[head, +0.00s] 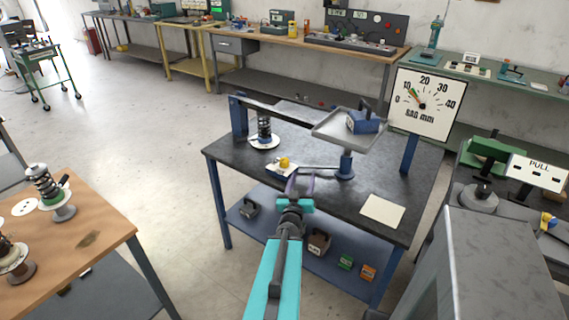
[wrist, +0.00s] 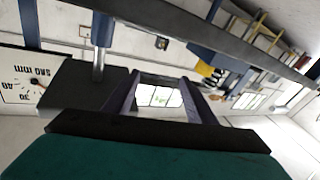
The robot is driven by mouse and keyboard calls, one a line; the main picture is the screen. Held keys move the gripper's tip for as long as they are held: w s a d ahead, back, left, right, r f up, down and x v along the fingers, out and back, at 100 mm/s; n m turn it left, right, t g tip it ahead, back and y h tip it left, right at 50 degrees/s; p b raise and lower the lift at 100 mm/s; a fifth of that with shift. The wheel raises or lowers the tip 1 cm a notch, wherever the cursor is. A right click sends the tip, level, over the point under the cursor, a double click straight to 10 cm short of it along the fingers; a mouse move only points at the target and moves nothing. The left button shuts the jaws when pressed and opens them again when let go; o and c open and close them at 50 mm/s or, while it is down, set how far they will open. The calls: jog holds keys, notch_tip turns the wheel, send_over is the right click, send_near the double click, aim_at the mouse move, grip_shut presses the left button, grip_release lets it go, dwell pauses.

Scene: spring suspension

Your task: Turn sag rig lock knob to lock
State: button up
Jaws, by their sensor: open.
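The sag rig stands on a dark-topped table (head: 230,158). Its yellow lock knob (head: 284,162) sits on a small blue and white block near the middle of the tabletop. In the wrist view the yellow knob (wrist: 205,70) shows upside down, just right of the fingers. My gripper (head: 299,182) is open and empty, close to the knob on its near right side, with a gap between them. It also shows in the wrist view (wrist: 160,82), with nothing between its fingers. Which way the knob is turned is too small to tell.
A sag gauge (head: 427,104) stands behind right, its needle near 10. A tray on a blue post (head: 346,165) carries a blue weight (head: 362,122). A spring (head: 264,130) stands under the rig's beam. A pale sheet (head: 383,209) lies at front right.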

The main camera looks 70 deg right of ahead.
jog(key=shift+w+a+f+m+g, duration=0.25)
jog(key=shift+w+f+m+g, duration=0.1)
jog(key=shift+w+m, duration=0.2)
jog(key=shift+w+a+f+m+g, duration=0.25)
jog(key=shift+w+m+g, duration=0.1)
jog(key=shift+w+m, duration=0.15)
jog(key=w+a+t, duration=0.1)
jog(key=w+a, duration=0.1)
jog(key=w, duration=0.5)
jog(key=shift+w+a+f+y, duration=0.2)
jog(key=shift+w+f+y, duration=0.1)
jog(key=shift+y, duration=0.1)
jog(key=shift+d+f+m+b, duration=0.1)
jog(key=shift+d+m+b, duration=0.2)
jog(key=shift+b, duration=0.55)
jog(key=shift+d+b, duration=0.35)
jog(key=shift+b, duration=0.5)
jog(key=d+b, duration=0.1)
jog(key=b, duration=0.3)
jog(key=shift+w+d, duration=0.1)
jog(key=shift+d, duration=0.2)
